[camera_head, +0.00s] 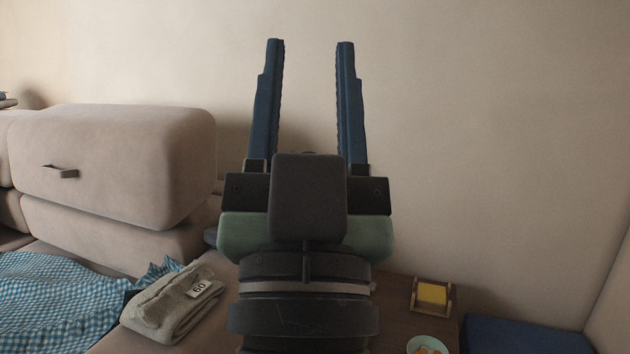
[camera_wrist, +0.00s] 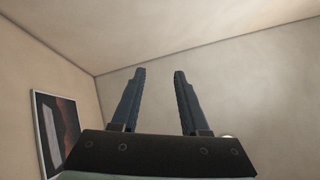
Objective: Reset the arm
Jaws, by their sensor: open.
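My gripper (camera_head: 309,50) is raised high in the middle of the head view, its two blue fingers pointing up in front of the bare wall. The fingers are apart with nothing between them. The wrist view also shows my gripper (camera_wrist: 160,75) open and empty, facing the upper walls and the ceiling corner. My arm hides part of the wooden surface below it.
A beige sofa (camera_head: 115,160) stands at the left, with a blue checked cloth (camera_head: 50,300) and a folded grey-beige cloth tagged 60 (camera_head: 172,305). A yellow item in a wooden holder (camera_head: 432,293) and a bowl (camera_head: 427,345) are lower right. A picture (camera_wrist: 55,135) hangs left in the wrist view.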

